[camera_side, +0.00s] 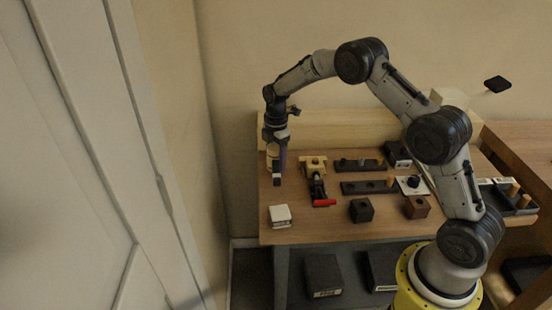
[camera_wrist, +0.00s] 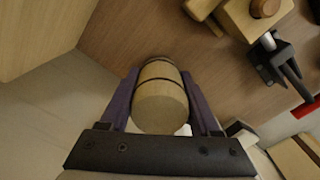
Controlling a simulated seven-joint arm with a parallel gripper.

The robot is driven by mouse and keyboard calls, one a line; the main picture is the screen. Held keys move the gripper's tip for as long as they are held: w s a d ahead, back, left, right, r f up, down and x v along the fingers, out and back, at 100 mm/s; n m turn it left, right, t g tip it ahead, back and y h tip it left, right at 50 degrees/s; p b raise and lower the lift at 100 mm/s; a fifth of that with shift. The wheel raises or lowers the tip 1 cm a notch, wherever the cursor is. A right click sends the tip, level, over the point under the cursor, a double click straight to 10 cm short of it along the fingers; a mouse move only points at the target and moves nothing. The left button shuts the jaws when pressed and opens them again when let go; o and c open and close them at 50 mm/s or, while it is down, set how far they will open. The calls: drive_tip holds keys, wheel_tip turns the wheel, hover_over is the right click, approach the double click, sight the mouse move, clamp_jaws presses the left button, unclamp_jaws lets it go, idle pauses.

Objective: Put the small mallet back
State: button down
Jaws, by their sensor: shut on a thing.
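The small mallet shows in the wrist view as a pale wooden barrel-shaped head (camera_wrist: 160,98) with dark bands. My gripper (camera_wrist: 160,76) is shut on it, with one purple finger on each side. In the side view my gripper (camera_side: 277,178) points down over the left end of the bench, and a pale part of the mallet (camera_side: 271,152) shows beside the fingers. The mallet's handle is hidden in both views. I cannot tell whether the mallet touches the bench top.
A wooden block with a red-handled clamp (camera_side: 318,190) stands just right of my gripper. A white box (camera_side: 280,215) lies near the front edge. Dark racks (camera_side: 368,187), a black block (camera_side: 361,210) and a brown block (camera_side: 417,206) stand farther right. A wooden ledge (camera_side: 340,122) runs behind.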

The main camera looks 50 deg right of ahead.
sight(276, 146)
drive_tip(key=shift+f, duration=0.7)
idle(0.9)
drive_tip(key=shift+c, duration=0.2)
unclamp_jaws()
drive_tip(key=shift+o, duration=0.2)
drive_tip(key=shift+r, duration=3.5)
drive_tip(key=shift+a, duration=0.1)
